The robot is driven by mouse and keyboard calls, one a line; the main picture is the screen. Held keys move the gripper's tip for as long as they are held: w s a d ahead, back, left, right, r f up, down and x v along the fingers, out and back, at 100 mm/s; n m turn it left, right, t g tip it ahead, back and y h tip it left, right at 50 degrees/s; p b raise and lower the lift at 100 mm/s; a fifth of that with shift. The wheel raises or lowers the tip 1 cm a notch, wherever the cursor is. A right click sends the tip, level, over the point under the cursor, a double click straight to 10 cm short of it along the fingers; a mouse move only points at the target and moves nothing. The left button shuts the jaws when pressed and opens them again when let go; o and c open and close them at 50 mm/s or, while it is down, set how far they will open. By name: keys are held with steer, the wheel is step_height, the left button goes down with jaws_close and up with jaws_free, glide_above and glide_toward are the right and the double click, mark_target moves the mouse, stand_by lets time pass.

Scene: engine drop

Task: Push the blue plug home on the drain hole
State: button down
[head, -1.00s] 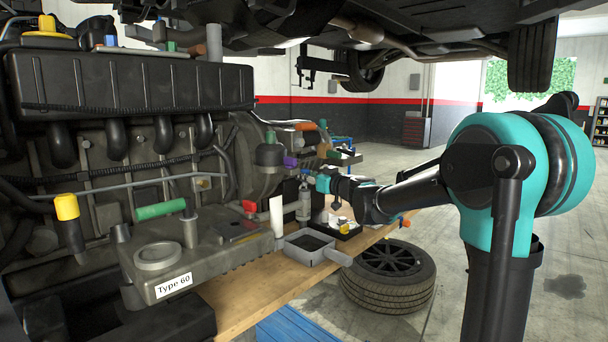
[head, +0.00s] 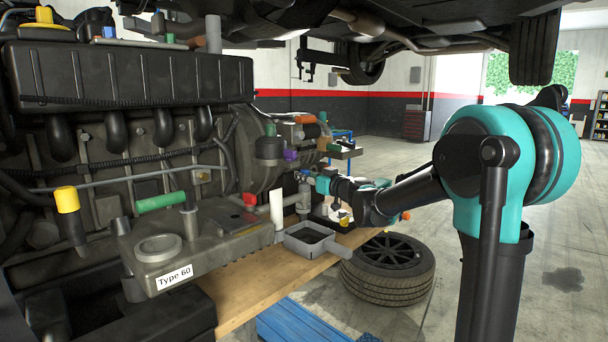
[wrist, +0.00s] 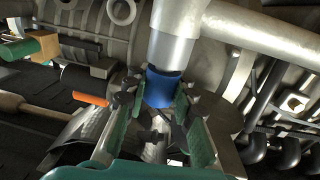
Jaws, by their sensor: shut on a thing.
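The blue plug (wrist: 161,88) is between the green-padded fingers of my gripper (wrist: 161,102) in the wrist view. My gripper is shut on it. The plug's far end meets the end of a light grey pipe (wrist: 176,48). The drain hole itself is not visible, and I cannot tell how deep the plug sits. In the head view my gripper (head: 312,179) is small, beside the far end of the engine (head: 130,85); the plug cannot be made out clearly there.
A grey tray (head: 312,240) and small items lie on the wooden bench (head: 250,284) below my arm. A tyre (head: 388,268) lies on the floor beside the bench. In the wrist view an orange-tipped part (wrist: 90,99) is left of the fingers. Open floor lies to the right.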

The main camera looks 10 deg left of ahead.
steer(key=shift+f, duration=0.35)
steer(key=c, duration=1.2)
jaws_free()
steer(key=v, duration=1.2)
